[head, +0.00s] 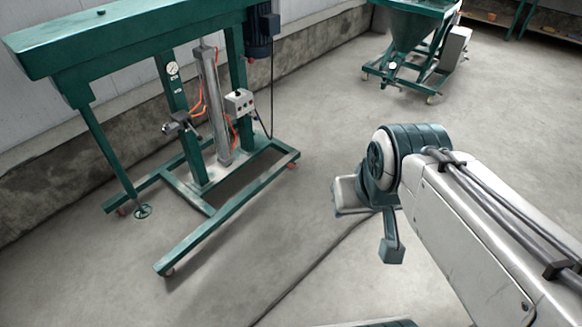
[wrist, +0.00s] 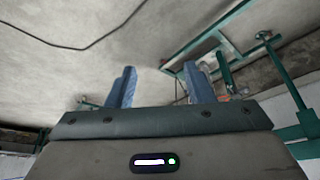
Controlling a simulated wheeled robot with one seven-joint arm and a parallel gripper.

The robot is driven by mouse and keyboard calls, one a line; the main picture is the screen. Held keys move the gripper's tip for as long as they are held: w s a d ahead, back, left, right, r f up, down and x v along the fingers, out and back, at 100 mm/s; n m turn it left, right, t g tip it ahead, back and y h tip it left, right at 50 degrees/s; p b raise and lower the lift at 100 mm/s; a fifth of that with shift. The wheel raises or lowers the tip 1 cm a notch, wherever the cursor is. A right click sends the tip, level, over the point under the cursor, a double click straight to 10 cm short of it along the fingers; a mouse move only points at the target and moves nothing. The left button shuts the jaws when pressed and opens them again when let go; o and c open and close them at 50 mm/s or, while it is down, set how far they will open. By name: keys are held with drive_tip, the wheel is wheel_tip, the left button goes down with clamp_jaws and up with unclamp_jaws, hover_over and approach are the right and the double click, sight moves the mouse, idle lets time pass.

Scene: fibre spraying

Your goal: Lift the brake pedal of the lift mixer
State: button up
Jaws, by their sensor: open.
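The lift mixer (head: 196,120) stands at the left of the head view, a dark green wheeled frame with a steel cylinder, a motor and a thin shaft ending in a disc. Small red parts show at its casters, one at the right rear (head: 292,165). I cannot tell which part is the brake pedal. My gripper (wrist: 160,68) is open and empty, its two blue-grey fingers apart in the wrist view. Part of the mixer's frame (wrist: 208,32) shows beyond the fingers.
A green hopper machine (head: 415,45) on wheels stands at the back right. A low concrete wall base (head: 60,185) runs behind the mixer. A dark cable or groove (head: 315,268) crosses the floor. The floor between my arm and the mixer is clear.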

drive_tip(key=shift+f, duration=0.15)
drive_tip(key=c, duration=0.5)
drive_tip(key=shift+g, duration=0.4)
drive_tip(key=f+b, duration=0.4)
drive_tip(key=f, duration=0.1)
drive_tip(key=f+b, duration=0.2)
drive_tip(key=f, duration=0.1)
drive_tip(key=shift+w+f+b, duration=0.1)
drive_tip(key=shift+w+b, duration=0.2)
drive_tip(key=shift+b, duration=0.1)
clamp_jaws()
drive_tip(key=shift+r, duration=0.2)
drive_tip(key=shift+d, duration=0.1)
